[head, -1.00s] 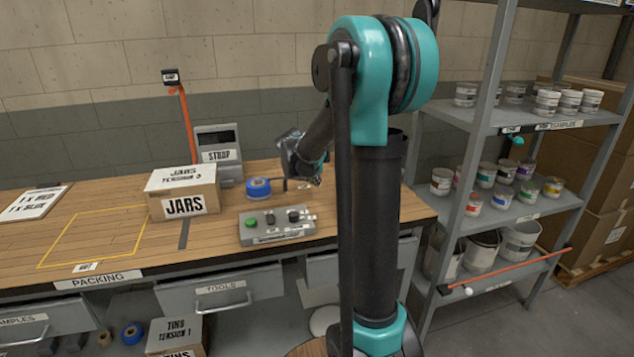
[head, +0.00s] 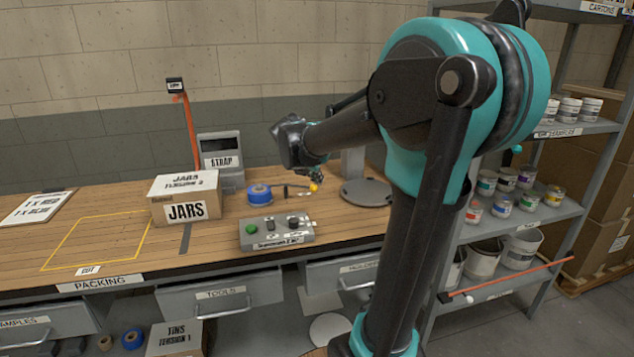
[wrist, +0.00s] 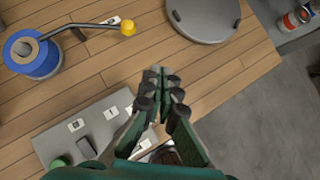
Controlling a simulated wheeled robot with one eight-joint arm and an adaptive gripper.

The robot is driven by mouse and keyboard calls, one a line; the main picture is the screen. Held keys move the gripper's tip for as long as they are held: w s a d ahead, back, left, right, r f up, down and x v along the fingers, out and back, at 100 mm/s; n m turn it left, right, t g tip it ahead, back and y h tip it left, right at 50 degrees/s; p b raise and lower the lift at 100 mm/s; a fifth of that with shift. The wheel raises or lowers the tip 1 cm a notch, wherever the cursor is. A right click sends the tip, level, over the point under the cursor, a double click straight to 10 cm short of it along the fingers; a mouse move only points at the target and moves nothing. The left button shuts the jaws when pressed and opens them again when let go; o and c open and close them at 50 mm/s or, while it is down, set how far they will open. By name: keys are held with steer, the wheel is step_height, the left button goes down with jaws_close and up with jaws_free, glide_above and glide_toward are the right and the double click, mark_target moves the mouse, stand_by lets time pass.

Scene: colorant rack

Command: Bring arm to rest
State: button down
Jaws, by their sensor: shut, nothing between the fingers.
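My gripper (wrist: 163,73) is shut and empty in the wrist view, its fingertips together. It hangs above the front part of the wooden bench (wrist: 205,95), near the grey control box (wrist: 85,130). In the head view my arm reaches over the bench from the right. The gripper's fingers are mostly hidden there by my wrist, above the tape and lever area.
A blue tape roll (head: 259,193), a yellow-knobbed lever (head: 313,187), a control box (head: 276,232) and a round grey plate (head: 367,192) are on the bench. A JARS carton (head: 186,198) stands left. A paint shelf (head: 540,214) stands right, behind my arm.

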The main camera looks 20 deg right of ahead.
stand_by(0.3)
steer(key=s+a+f+m+g+y, duration=0.1)
steer(key=s+a+f+m+y, duration=0.1)
steer(key=s+f+m, duration=0.8)
steer(key=s+a+f+m+y, duration=0.2)
steer(key=s+f+m, duration=0.8)
steer(key=s+m, duration=0.5)
steer(key=m+y, duration=0.1)
steer(key=m, duration=0.2)
steer(key=shift+s+a+g, duration=0.15)
steer(key=shift+s+g, duration=0.1)
steer(key=shift+g, duration=0.15)
